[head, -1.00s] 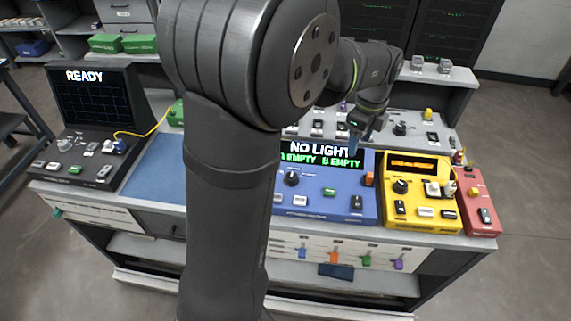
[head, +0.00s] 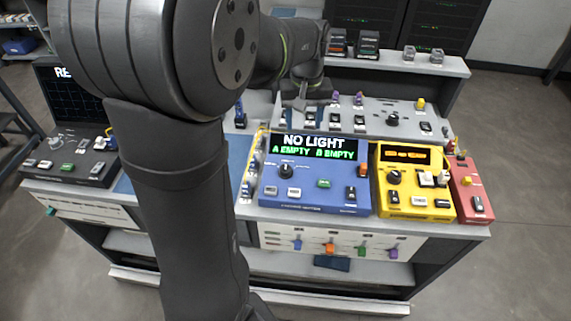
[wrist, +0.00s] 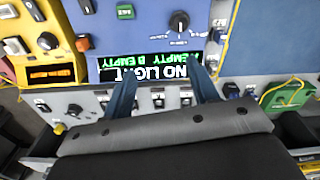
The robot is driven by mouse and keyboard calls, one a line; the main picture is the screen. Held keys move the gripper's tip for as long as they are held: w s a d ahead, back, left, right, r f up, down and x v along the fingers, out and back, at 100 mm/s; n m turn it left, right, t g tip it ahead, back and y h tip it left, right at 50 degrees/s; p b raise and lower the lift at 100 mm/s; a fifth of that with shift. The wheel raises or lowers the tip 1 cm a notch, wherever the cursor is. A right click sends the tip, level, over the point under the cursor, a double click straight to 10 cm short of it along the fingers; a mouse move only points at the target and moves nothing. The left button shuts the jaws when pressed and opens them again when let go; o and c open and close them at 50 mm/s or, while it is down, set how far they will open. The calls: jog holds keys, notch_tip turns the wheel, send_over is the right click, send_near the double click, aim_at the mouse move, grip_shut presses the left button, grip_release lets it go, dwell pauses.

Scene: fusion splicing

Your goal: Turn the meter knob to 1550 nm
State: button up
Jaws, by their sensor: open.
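The blue unit (head: 315,185) stands mid-bench, its display reading "NO LIGHT" and "A EMPTY B EMPTY". Its black dial knob (head: 286,171) is at the panel's left; the scale print is too small to read. The wrist view shows this knob (wrist: 179,21) at the top, with the display upside down below it. The yellow unit (head: 415,201) to the right has another black knob (head: 394,177) and an amber display. I cannot tell from print which is the meter. My gripper (head: 300,103) is open above and behind the blue unit; its blue fingers (wrist: 163,78) overlap the display in the wrist view, apart from the knob.
A red unit (head: 467,190) stands right of the yellow one. A black unit with a screen (head: 72,155) is at the left, partly behind my arm. A grey switch panel (head: 375,118) lies behind the blue unit. A yellow cable (head: 252,160) runs along its left side.

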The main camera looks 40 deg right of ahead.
aim_at(286, 168)
jog(key=w+a+n, duration=0.3)
jog(key=a+n, duration=0.1)
jog(key=n, duration=0.6)
jog(key=f, duration=1.7)
jog(key=shift+s+d, duration=0.2)
jog(key=shift+d, duration=0.05)
jog(key=shift+r, duration=0.1)
jog(key=c, duration=1)
